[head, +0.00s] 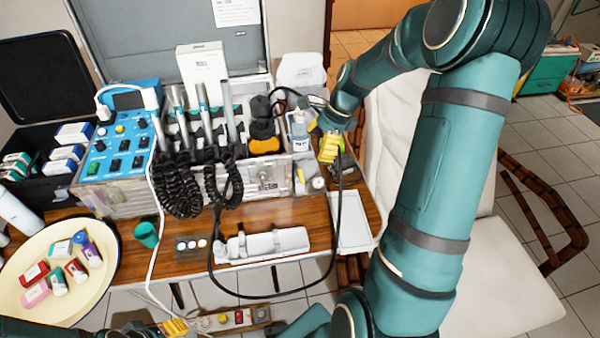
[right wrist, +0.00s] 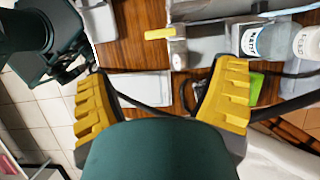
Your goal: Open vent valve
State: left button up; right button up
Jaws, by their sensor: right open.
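A small yellow lever (head: 300,175), which looks like the vent valve handle, sits on the right end of the dental case, beside a small round gauge (head: 318,183). In the right wrist view the yellow lever (right wrist: 160,33) lies beyond the fingertips, near the top middle. My right gripper (head: 331,148) is above and to the right of the lever, apart from it. Its yellow fingers (right wrist: 163,78) are spread with nothing held between them. My left gripper (head: 175,327) shows only partly at the bottom edge, and its jaws are unclear.
A clear bottle (head: 299,135) stands on the case close to my right gripper; it also shows in the wrist view (right wrist: 268,40). A black hose (head: 336,235) loops down past the gripper. A white tray (head: 352,222) lies on the wooden table. Coiled handpiece cords (head: 180,185) hang at left.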

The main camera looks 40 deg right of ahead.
aim_at(302, 176)
jog(key=b+x, duration=0.2)
jog(key=x, duration=0.8)
jog(key=shift+w+a+f, duration=0.1)
jog(key=shift+a+f, duration=0.05)
jog(key=shift+f, duration=0.05)
jog(key=shift+c, duration=0.4)
jog(key=c, duration=1)
jog(key=shift+c, duration=1.2)
